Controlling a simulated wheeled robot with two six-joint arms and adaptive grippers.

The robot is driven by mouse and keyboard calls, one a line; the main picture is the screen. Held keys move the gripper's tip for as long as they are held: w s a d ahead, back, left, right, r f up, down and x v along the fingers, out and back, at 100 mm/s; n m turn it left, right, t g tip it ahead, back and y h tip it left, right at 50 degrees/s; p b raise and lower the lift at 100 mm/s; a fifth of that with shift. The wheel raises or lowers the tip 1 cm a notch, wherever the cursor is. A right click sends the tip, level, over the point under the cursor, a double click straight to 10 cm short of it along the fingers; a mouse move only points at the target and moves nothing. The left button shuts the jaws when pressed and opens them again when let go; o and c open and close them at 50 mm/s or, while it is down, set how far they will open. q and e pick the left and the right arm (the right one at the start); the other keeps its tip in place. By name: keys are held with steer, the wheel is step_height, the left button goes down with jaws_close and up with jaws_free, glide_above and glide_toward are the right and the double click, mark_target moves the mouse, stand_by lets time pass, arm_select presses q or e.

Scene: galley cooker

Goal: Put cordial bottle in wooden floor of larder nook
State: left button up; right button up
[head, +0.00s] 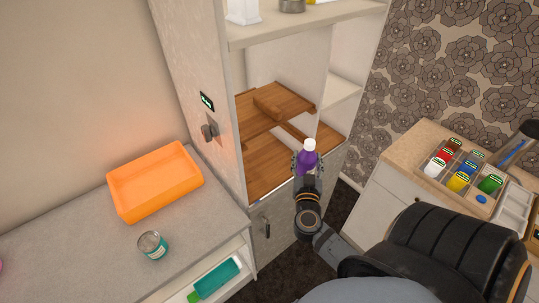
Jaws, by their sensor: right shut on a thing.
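The cordial bottle (308,158) is purple with a white cap and stands roughly upright in my right gripper (307,173). The gripper is shut on it; its fingers show at the sides of the bottle. The larder nook's wooden floor (264,173) lies behind and to the left of the bottle, inside the tall cabinet. The bottle overlaps the nook's front edge in the head view; I cannot tell whether it is over the floor. My left gripper is not in view.
A wooden board with a block (268,105) sits above the nook floor. White shelves (300,25) are higher up. An orange tray (155,183) and a can (152,245) stand on the left counter. A rack of jars (464,180) stands on the right counter.

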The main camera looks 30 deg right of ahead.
steer(key=w+a, duration=0.1)
steer(key=w, duration=1.5)
step_height(320, 180, down, 7)
steer(key=b, duration=0.1)
steer(key=shift+w+a, duration=0.15)
steer(key=shift+a, duration=0.05)
steer(key=shift+f, duration=0.1)
steer(key=o, duration=1.4)
steer(key=shift+o, duration=0.2)
